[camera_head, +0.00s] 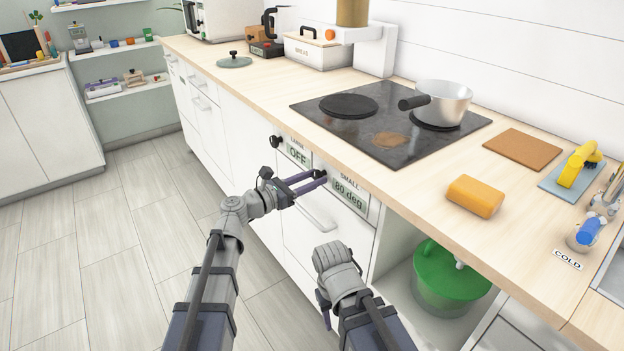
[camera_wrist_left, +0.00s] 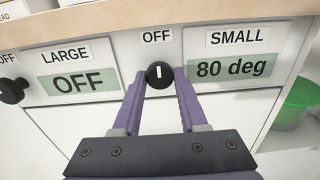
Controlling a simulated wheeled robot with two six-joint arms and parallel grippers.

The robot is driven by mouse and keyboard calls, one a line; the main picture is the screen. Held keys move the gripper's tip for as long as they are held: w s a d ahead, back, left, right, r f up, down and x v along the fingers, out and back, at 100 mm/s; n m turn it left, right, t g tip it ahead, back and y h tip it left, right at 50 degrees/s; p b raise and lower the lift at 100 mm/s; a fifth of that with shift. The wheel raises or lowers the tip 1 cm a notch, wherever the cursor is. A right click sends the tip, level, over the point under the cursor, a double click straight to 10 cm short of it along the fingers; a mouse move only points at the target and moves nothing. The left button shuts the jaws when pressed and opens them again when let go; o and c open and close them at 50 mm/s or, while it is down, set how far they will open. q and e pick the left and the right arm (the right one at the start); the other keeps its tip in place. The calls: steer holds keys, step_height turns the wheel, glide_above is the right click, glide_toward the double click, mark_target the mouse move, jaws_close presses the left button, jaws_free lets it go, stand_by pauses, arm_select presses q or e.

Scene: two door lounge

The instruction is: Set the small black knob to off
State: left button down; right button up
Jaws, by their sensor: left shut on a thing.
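The small black knob (camera_wrist_left: 160,74) is on the white front panel below the counter. Its white mark stands about upright, below a label (camera_wrist_left: 157,36) reading OFF. The SMALL display (camera_wrist_left: 232,68) beside it reads 80 deg. My left gripper (camera_wrist_left: 160,80) has its purple fingers on either side of the knob and is shut on it. In the head view the left gripper (camera_head: 318,179) reaches the panel at the knob, which the fingers partly cover. The right arm shows low in the head view, but its fingertips cannot be made out.
The large black knob (camera_head: 276,141) is to the left, with its LARGE display (camera_head: 298,153) reading OFF. A pot (camera_head: 441,102) stands on the black cooktop (camera_head: 366,147) above. A drawer handle (camera_head: 316,215) sticks out below the left gripper. An orange sponge (camera_head: 475,196) lies on the counter.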

stand_by(0.5)
arm_select(q)
steer(key=c, duration=0.5)
jaws_free()
steer(key=shift+c, duration=0.2)
steer(key=v, duration=0.7)
steer(key=shift+s+a, duration=0.25)
steer(key=shift+a, duration=0.05)
